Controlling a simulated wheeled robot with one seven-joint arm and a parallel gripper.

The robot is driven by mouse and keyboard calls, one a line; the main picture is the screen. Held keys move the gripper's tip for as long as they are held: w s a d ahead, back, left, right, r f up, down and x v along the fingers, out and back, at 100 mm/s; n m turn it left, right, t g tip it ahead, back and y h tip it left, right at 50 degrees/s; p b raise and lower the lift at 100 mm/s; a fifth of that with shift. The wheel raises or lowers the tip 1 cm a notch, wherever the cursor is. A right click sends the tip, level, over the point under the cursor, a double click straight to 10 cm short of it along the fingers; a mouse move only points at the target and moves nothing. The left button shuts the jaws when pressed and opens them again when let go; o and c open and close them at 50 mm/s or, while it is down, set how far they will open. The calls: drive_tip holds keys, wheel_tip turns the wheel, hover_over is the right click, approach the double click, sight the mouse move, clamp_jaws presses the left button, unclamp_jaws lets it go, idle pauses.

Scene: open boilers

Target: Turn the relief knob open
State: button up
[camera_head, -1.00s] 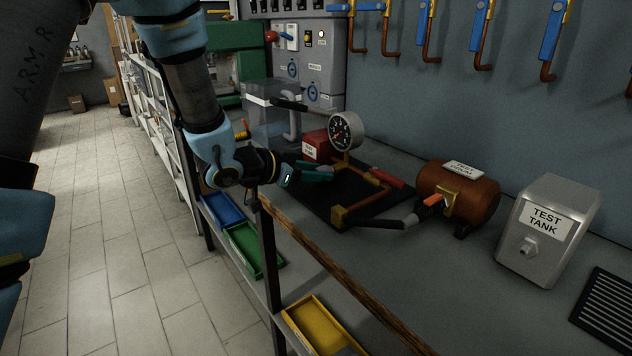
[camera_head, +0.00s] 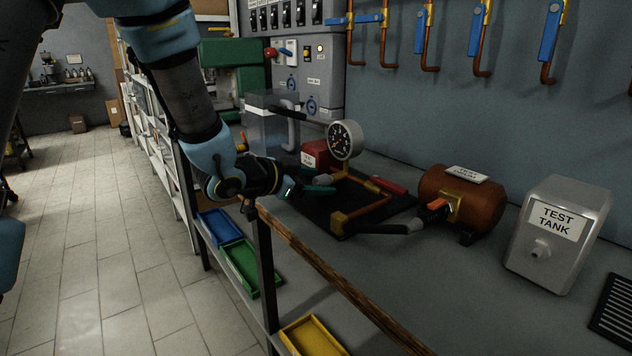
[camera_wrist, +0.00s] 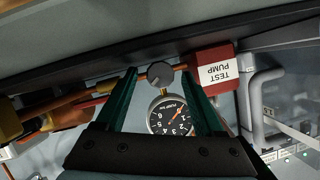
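A round dark grey knob (camera_wrist: 160,74) with a pointer ridge shows in the wrist view, on the copper pipework just beyond the pressure gauge (camera_wrist: 171,115). It looks like the relief knob; I see no label on it. My gripper (camera_wrist: 158,72) is open, its two teal fingertips apart on either side of the knob in that picture. I cannot tell whether they touch it. In the head view my gripper (camera_head: 318,188) is at the front of the pipework, next to the grey knob (camera_head: 322,179). The gauge (camera_head: 345,139) stands behind it.
The red test pump box (camera_head: 316,154) is close behind the gripper. A copper tank (camera_head: 462,197) and a metal test tank (camera_head: 558,236) stand to the right. A wooden rail (camera_head: 330,275) runs along the bench front, with coloured trays (camera_head: 245,268) below it.

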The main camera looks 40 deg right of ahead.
drive_tip(key=shift+a, duration=0.1)
wheel_tip(320, 180, up, 4)
hover_over(271, 212)
drive_tip(key=s, duration=0.2)
drive_tip(key=shift+d, duration=0.35)
drive_tip(key=shift+w+f, duration=0.15)
drive_tip(key=shift+f, duration=0.15)
drive_tip(key=f+n+h, duration=0.1)
drive_tip(key=w+f+n+g+h, duration=0.1)
drive_tip(key=a+f+n+g, duration=0.1)
drive_tip(key=f+n, duration=0.1)
drive_tip(key=shift+w+h+b, duration=0.15)
drive_tip(key=shift+h+b, duration=0.25)
drive_tip(key=shift+w+d+n+h, duration=0.1)
drive_tip(key=shift+w+n+h, duration=0.05)
drive_tip(key=shift+n+h, duration=0.7)
drive_tip(key=d, duration=0.3)
drive_tip(key=d+p, duration=0.1)
drive_tip(key=d, duration=0.2)
drive_tip(key=d+p, duration=0.1)
drive_tip(key=d, duration=0.2)
drive_tip(key=shift+s+d, duration=0.25)
drive_tip(key=shift+d, duration=0.15)
